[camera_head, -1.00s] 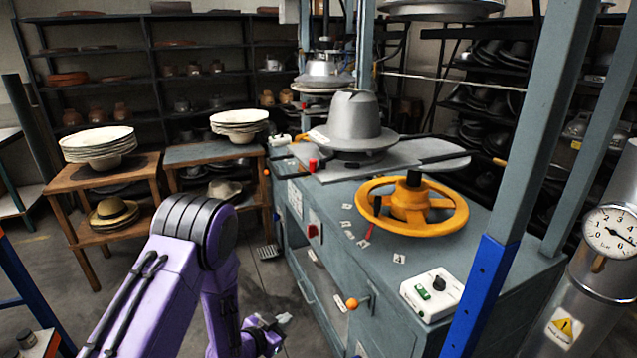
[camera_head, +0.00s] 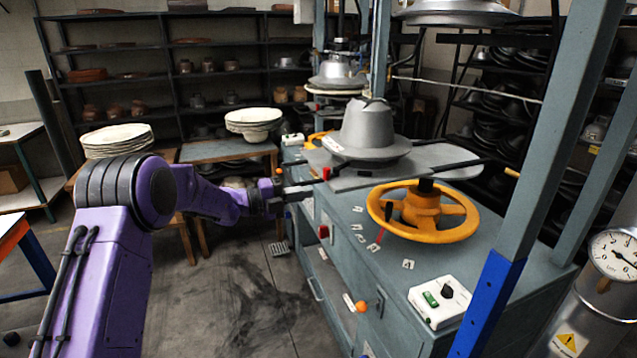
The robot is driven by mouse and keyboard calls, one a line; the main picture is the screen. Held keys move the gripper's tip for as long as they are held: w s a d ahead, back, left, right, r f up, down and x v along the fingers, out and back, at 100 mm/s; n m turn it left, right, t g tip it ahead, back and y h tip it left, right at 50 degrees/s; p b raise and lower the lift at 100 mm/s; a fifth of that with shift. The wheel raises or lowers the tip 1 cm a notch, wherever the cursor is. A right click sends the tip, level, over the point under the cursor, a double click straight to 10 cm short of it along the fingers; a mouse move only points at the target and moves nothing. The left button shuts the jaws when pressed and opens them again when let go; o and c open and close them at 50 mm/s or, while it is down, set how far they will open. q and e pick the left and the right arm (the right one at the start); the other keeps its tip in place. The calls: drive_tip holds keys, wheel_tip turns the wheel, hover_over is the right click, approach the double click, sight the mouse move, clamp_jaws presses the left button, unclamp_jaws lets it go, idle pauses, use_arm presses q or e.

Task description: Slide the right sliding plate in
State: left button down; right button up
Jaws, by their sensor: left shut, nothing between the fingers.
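The sliding plate (camera_head: 442,157) is a flat grey sheet on top of the press cabinet, with a dark bar along its edge. A grey metal hat form (camera_head: 370,130) with a wide brim stands on it. My left gripper (camera_head: 306,190) is shut and empty, its fingers pointing right at the cabinet's left edge. Its tips are close to a red knob (camera_head: 326,173) and the plate's near left corner; I cannot tell whether they touch. My right gripper is out of view.
An orange handwheel (camera_head: 424,211) stands on the cabinet in front of the plate, with a white control box (camera_head: 437,298) nearer. A blue-grey post (camera_head: 549,140) rises at right. Stacked pale hats (camera_head: 116,140) sit at left.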

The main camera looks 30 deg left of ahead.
sight(330, 187)
use_arm(q)
drive_tip(key=p+x, duration=0.1)
drive_tip(key=x, duration=0.3)
drive_tip(key=shift+p, duration=0.35)
drive_tip(key=shift+w+d, duration=0.2)
drive_tip(key=shift+w, duration=0.05)
drive_tip(key=shift+f, duration=0.1)
